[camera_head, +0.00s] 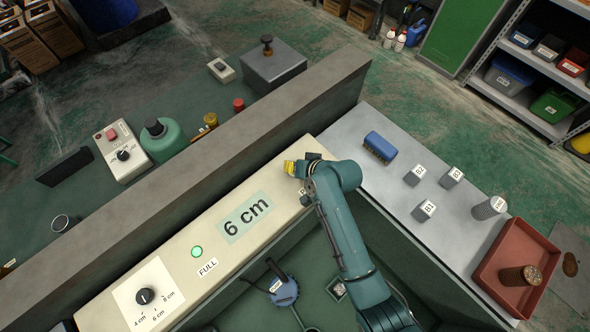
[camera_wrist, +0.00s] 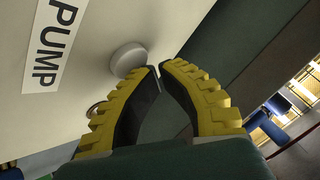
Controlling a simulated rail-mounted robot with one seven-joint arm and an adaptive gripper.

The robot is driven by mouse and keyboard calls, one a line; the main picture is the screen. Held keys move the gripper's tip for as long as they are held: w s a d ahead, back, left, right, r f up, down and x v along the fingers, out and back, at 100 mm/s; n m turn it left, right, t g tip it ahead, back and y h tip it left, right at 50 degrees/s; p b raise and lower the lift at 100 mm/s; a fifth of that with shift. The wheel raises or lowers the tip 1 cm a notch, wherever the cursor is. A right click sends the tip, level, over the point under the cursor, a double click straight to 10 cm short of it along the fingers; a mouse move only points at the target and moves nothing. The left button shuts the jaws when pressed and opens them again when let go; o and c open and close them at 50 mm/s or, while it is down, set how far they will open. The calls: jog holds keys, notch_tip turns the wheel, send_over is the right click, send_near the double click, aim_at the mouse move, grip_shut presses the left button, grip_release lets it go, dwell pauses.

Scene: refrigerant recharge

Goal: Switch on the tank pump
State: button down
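The pump switch is a round grey button (camera_wrist: 128,57) beside the PUMP label (camera_wrist: 55,45) on the cream panel in the wrist view. In the head view, a small grey round part (camera_head: 306,199) shows beside my arm, with its label mostly hidden. My gripper (camera_wrist: 160,68) has yellow ribbed fingers with their tips close together and nothing visible between them. The tips appear just right of the button; contact cannot be told. In the head view, my gripper (camera_head: 289,167) is over the panel's upper right end.
The cream panel (camera_head: 175,235) carries a "6 cm" display (camera_head: 247,217), a green light (camera_head: 196,252) marked FULL and a black dial (camera_head: 145,296). A tank with a blue cap (camera_head: 284,291) is below. A grey bench with a blue brush (camera_head: 380,147), labelled blocks and red tray (camera_head: 515,263) is right.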

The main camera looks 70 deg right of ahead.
jog(key=shift+f, duration=0.15)
jog(key=shift+f, duration=0.3)
jog(key=shift+r+p, duration=0.45)
jog(key=shift+p, duration=0.1)
notch_tip(320, 180, up, 6)
jog(key=p, duration=0.6)
jog(key=shift+r, duration=0.1)
